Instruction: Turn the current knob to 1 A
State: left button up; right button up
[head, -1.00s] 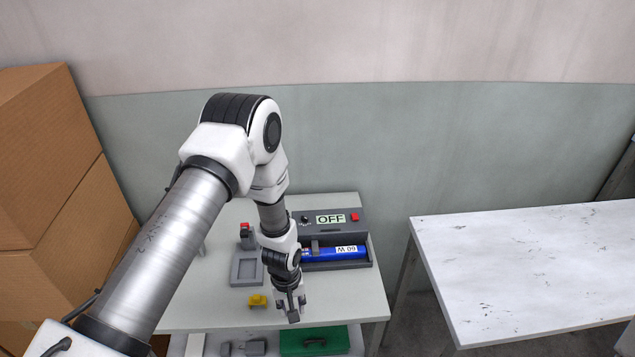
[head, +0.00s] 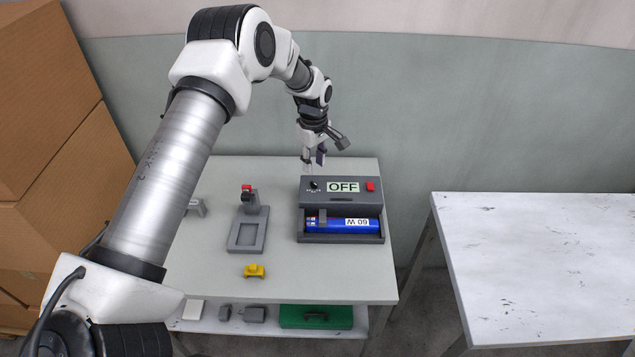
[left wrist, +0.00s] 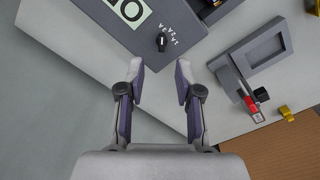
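The current knob (head: 314,186) is a small black dial at the left end of the dark grey device's top panel, left of a display reading OFF (head: 343,187). In the left wrist view the knob (left wrist: 162,41) has a white pointer line and printed marks beside it, too small to read surely. My left gripper (head: 314,165) is above and just behind the panel's left end. In the left wrist view its two fingers (left wrist: 160,75) are spread with nothing between them, apart from the knob, which lies ahead of the gap. My right gripper is not in view.
A grey fixture with a red clamp (head: 247,205) and a yellow part (head: 254,271) are on the table. A green case (head: 316,317) lies on the lower shelf.

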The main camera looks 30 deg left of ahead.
aim_at(314, 183)
pick_arm(q)
notch_tip(314, 183, down, 6)
jog(key=shift+s+r+p, duration=0.1)
jog(key=shift+p, duration=0.65)
jog(key=shift+f, duration=0.5)
jog(key=shift+s+r, duration=0.1)
jog(key=shift+c, duration=0.7)
grip_shut()
